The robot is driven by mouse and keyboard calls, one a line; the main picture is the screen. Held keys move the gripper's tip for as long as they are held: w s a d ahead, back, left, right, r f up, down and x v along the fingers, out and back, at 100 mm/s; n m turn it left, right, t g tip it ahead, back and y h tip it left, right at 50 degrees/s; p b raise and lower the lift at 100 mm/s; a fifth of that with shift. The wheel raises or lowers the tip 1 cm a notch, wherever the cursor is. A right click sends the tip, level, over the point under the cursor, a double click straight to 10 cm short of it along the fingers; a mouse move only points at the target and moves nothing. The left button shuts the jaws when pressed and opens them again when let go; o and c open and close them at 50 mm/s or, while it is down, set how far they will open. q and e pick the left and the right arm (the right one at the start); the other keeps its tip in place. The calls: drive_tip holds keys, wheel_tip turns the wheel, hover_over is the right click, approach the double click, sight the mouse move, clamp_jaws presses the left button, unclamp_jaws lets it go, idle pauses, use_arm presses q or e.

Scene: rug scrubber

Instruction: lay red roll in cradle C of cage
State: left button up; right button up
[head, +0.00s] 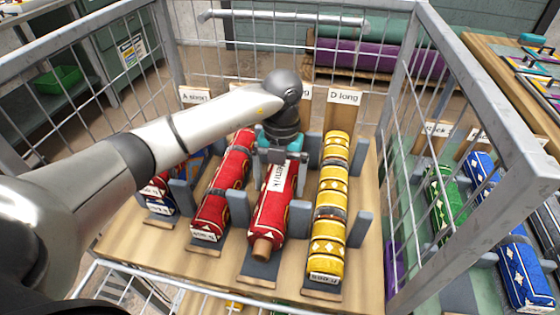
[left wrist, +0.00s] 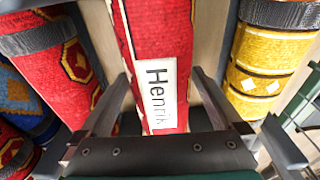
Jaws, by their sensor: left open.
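A red roll (head: 269,213) with a white tag lies in the third cradle from the left in the cage, between grey posts. Its wooden core pokes out at the near end. It also shows in the left wrist view (left wrist: 160,35), where the tag reads "Henrik". My left gripper (head: 279,165) is over the far part of this roll, open, with one finger on each side of it; whether they touch it I cannot tell. The sign behind this cradle is mostly hidden by my arm. My right gripper is not in view.
Another red roll (head: 222,187) lies in the cradle to the left, and a yellow roll (head: 329,215) to the right by the "D long" sign (head: 345,97). A blue and red roll lies at far left. Grey cage bars (head: 405,85) surround the board.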

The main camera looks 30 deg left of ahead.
sight(281, 170)
use_arm(q)
drive_tip(key=r+p, duration=0.1)
drive_tip(key=r, duration=0.2)
drive_tip(key=w+r+p, duration=0.1)
drive_tip(key=r, duration=0.3)
drive_tip(key=r+p, duration=0.1)
drive_tip(key=r, duration=0.2)
drive_tip(key=shift+w+a+r, duration=0.15)
drive_tip(key=shift+r, duration=0.15)
drive_tip(key=shift+r+p, duration=0.4)
drive_tip(key=shift+r, duration=0.25)
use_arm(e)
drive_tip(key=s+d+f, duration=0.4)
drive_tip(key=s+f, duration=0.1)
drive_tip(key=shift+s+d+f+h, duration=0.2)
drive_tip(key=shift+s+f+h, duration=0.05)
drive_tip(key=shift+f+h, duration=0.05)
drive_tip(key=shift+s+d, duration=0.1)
